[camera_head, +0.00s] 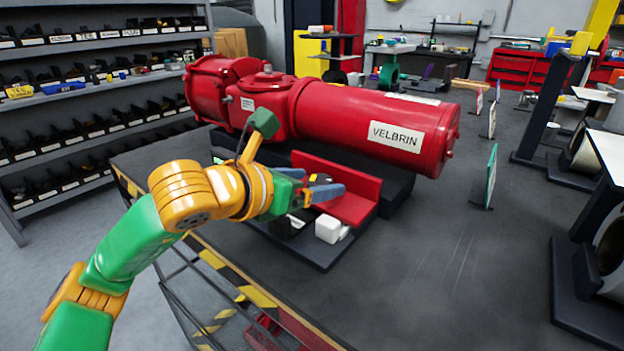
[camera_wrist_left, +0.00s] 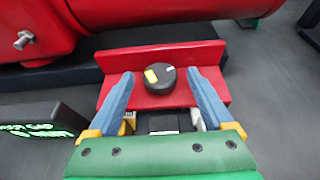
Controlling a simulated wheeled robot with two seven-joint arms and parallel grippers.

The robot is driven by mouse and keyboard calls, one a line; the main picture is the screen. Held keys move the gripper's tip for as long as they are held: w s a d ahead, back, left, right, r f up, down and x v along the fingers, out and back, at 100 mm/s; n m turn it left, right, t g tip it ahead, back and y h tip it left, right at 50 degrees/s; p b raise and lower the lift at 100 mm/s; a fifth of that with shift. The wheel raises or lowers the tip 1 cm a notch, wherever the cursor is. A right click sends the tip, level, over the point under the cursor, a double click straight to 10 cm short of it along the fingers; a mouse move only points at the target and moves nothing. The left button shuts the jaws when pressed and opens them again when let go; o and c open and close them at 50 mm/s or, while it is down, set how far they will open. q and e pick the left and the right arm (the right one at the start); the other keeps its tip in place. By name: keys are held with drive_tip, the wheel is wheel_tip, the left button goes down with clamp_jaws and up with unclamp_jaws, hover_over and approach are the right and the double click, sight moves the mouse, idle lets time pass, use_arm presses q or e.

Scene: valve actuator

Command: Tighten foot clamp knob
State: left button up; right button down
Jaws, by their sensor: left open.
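The foot clamp knob (camera_wrist_left: 160,79) is a round black knob with a white mark and a yellow patch. It sits on the red clamp bracket (camera_wrist_left: 200,55) under the red actuator. My left gripper (camera_wrist_left: 163,80) is open, with its blue fingers one on each side of the knob and apart from it in the picture. I cannot tell how far the fingertips are from the knob in depth. In the head view my left gripper (camera_head: 325,188) is in front of the red bracket (camera_head: 345,205), and the knob is hidden or too small to make out.
The red actuator (camera_head: 340,115), labelled VELBRIN, lies on dark supports above the bracket. A white block (camera_head: 328,228) stands on the dark base plate near my gripper. The grey table (camera_head: 430,270) is clear at the front right. Small upright panels (camera_head: 490,175) stand to the right.

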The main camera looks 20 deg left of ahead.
use_arm(q)
clamp_jaws()
drive_tip(key=shift+a+f+m+g+h+b, duration=0.25)
drive_tip(key=shift+m+g+h+b, duration=0.15)
drive_tip(key=shift+m+h, duration=0.25)
drive_tip(key=shift+w+a+r+m+g+h+p, duration=0.15)
drive_tip(key=shift+m+g+h+p, duration=0.2)
drive_tip(key=shift+m+h, duration=0.25)
drive_tip(key=shift+d+r+m+g+h+p, duration=0.1)
drive_tip(key=shift+r+m+g+h+p, duration=0.1)
drive_tip(key=shift+m+g+h, duration=0.25)
drive_tip(key=shift+a+f+m+g+h, duration=0.1)
drive_tip(key=shift+m+g+h, duration=0.2)
drive_tip(key=shift+m+h, duration=0.3)
unclamp_jaws()
